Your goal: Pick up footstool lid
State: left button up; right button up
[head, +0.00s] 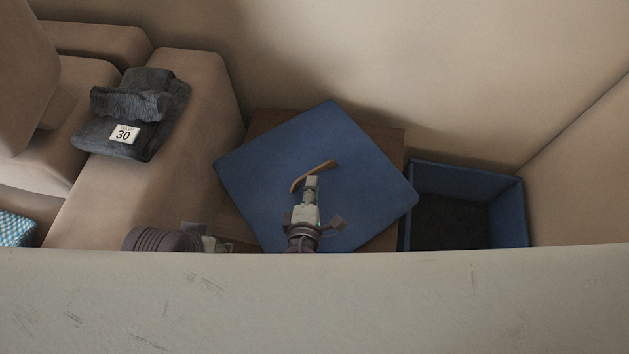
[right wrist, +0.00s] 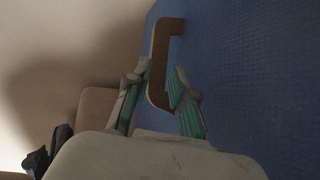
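The footstool lid (head: 265,165) is a blue square panel with a wooden handle (head: 313,176) on top. It lies turned at an angle on a brown wooden surface. My right gripper (head: 312,182) is over the lid at the handle. In the right wrist view the fingers of the right gripper (right wrist: 156,88) are apart, with the handle (right wrist: 158,65) between them and the blue lid (right wrist: 245,75) behind. A gap shows at the left finger. My left gripper (head: 212,243) is low, left of the lid, partly hidden; its fingers are unclear.
The open blue footstool box (head: 510,210) stands right of the wooden surface (head: 385,145). A beige sofa (head: 190,120) is on the left, with dark folded clothing (head: 165,110) tagged 30 on it. A wall rises behind the lid.

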aim_at(314, 170)
jog(key=b+x, duration=0.1)
jog(key=x, duration=0.5)
jog(key=shift+r, duration=0.1)
grip_shut()
jog(key=shift+w+a+r, duration=0.1)
jog(key=shift+r, duration=0.05)
